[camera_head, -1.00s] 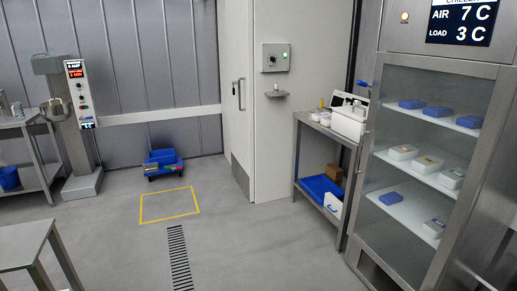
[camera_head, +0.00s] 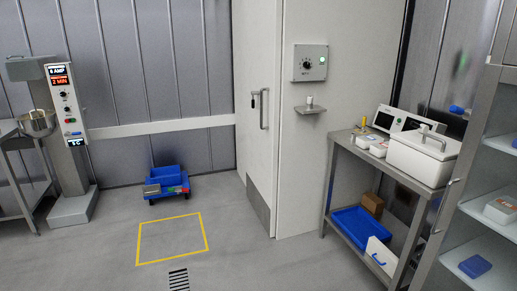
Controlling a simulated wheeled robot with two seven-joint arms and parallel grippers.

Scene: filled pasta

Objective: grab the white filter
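I cannot tell for certain which thing is the white filter. A small white piece (camera_head: 310,101) sits on the little wall ledge under the control box. Neither of my grippers is in view.
The steel bench (camera_head: 372,158) at right carries a white basin-like box (camera_head: 422,158) and small containers. A glass-fronted cabinet (camera_head: 455,215) stands at the right edge. A blue cart (camera_head: 167,184) stands behind a yellow floor square (camera_head: 172,239). The middle floor is clear.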

